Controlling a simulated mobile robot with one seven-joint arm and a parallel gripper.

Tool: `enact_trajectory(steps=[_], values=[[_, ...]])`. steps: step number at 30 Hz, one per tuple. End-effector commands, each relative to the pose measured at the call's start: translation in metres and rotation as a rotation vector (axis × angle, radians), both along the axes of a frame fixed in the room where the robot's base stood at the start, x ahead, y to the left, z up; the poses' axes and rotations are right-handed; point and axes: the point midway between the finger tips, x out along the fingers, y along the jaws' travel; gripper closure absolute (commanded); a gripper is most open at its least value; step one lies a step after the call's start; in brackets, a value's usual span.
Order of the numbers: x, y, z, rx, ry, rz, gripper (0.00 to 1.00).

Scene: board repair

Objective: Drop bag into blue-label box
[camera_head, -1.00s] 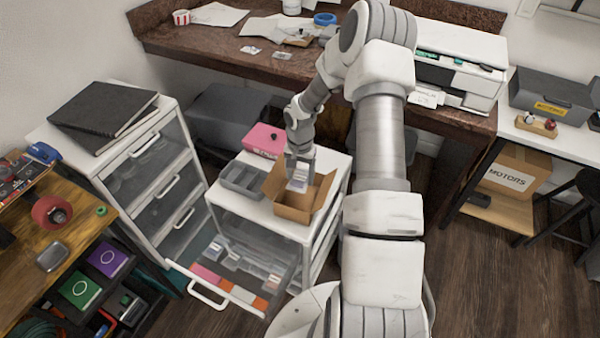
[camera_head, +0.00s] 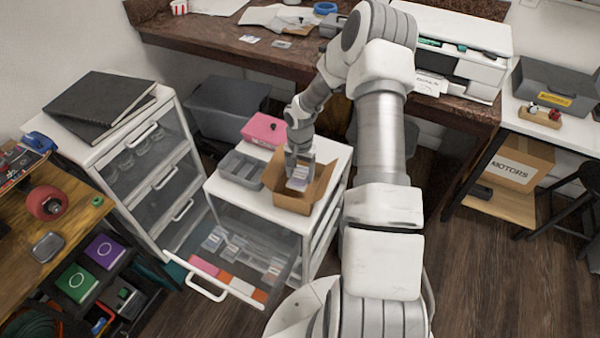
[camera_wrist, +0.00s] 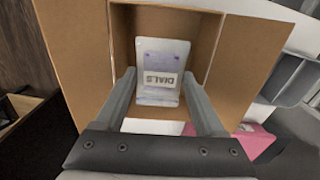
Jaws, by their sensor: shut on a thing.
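My gripper (camera_head: 298,172) is shut on the bag, over the mouth of an open cardboard box (camera_head: 292,203). The bag also shows in the head view (camera_head: 299,178). The box stands on a white cabinet (camera_head: 325,212) with its flaps spread. In the wrist view the box (camera_wrist: 80,45) surrounds the bag on its sides. No blue label on the box shows from here.
A grey divided tray (camera_head: 241,169) and a pink box (camera_head: 265,130) stand close to the cardboard box. Below, a clear drawer (camera_head: 228,281) is pulled out with several bags inside. A taller drawer unit (camera_head: 160,170) is at left. A brown workbench (camera_head: 220,45) lies behind.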

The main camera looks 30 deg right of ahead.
Motion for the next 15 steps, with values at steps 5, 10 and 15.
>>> enact_trajectory(steps=[5,10,15], values=[[0.0001,0.0001,0.0002,0.0,0.0,0.0,0.25],[0.0001,0.0001,0.0002,0.0,0.0,0.0,0.0],[0.0001,0.0001,0.0002,0.0,0.0,0.0,0.0]])
